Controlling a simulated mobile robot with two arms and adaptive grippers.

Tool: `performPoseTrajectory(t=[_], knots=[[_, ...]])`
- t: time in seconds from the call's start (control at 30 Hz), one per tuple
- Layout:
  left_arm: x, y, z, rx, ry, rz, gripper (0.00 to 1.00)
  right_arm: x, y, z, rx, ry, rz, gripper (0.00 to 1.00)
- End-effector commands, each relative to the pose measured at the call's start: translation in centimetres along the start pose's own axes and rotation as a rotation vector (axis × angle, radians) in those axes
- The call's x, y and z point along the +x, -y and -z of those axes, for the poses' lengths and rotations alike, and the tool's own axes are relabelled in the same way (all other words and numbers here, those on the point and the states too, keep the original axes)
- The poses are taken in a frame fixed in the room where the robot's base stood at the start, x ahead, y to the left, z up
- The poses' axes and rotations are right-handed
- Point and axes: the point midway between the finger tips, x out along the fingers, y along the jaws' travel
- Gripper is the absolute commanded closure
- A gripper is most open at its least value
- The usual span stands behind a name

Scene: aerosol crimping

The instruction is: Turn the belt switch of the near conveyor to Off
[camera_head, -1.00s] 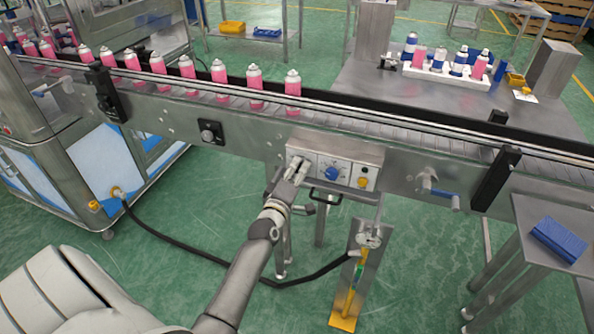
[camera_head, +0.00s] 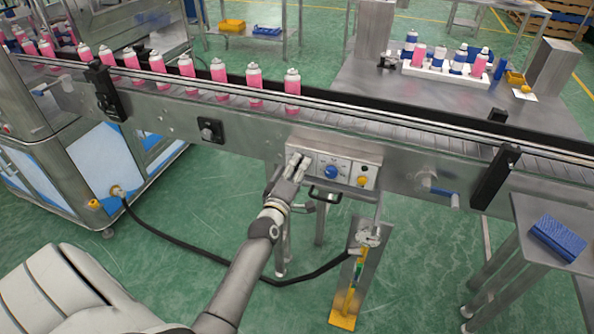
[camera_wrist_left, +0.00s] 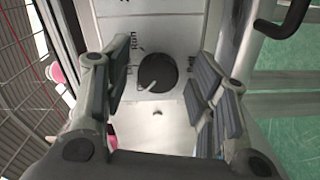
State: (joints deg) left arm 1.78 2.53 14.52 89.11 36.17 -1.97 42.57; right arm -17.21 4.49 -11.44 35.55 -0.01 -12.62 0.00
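The near conveyor's control box (camera_head: 345,152) hangs on the conveyor's front side. A black round switch knob (camera_wrist_left: 158,72) with a white pointer line shows in the left wrist view. The pointer is toward the lower left of that picture. Small printed labels surround the knob; one appears to read RUN, the others are not clearly legible. My left gripper (camera_head: 299,160) is at the left part of the box and hides this knob in the head view. In the left wrist view its fingers (camera_wrist_left: 155,90) are open, one on each side of the knob, with gaps visible. My right gripper is not in view.
A blue knob (camera_head: 331,172) and a yellow button (camera_head: 363,181) sit right of my gripper on the box. A black handle (camera_head: 325,197) juts out below. Pink cans (camera_head: 254,82) stand on the belt. A yellow-based stand (camera_head: 343,318) and a black hose (camera_head: 200,262) are below.

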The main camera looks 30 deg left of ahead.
Motion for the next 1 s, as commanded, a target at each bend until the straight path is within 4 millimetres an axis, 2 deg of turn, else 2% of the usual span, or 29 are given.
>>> performPoseTrajectory(t=[0.23,0.37,0.8,1.0], knots=[[-0.1,-0.1,0.1,0.001,-0.001,-0.002,0.47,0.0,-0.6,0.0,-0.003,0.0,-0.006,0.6],[-1.2,0.0,0.1,0.001,-0.001,-0.001,0.47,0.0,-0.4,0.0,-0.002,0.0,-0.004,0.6],[-8.9,0.1,0.0,0.001,0.0,0.001,0.47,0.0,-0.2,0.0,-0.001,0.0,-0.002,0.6],[-11.2,0.1,0.0,0.001,0.0,0.001,0.47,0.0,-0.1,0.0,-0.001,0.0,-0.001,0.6]])
